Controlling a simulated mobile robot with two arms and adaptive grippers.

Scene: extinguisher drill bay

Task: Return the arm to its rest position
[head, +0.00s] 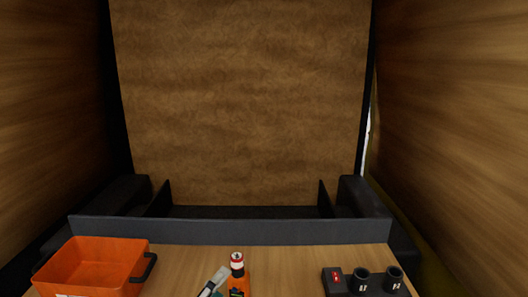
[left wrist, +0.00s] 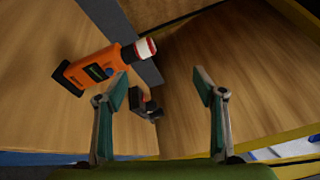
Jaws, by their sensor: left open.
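My left gripper (head: 214,282) shows at the bottom middle of the head view, just left of an orange handheld device. In the left wrist view the left gripper (left wrist: 160,84) is open, with its two green-padded fingers well apart and nothing held between them. The orange device (head: 238,282) has a dark collar and a red and white top; its lower part is cut off by the head view's edge. It also shows in the left wrist view (left wrist: 93,69), beyond the left finger and apart from the pads. My right gripper is not in view.
An orange bin (head: 95,262) stands at the table's left. A dark holder (head: 363,281) with a red switch and two round cups is at the right. A low grey wall (head: 235,231) borders the wooden table's far edge. Table between device and holder is clear.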

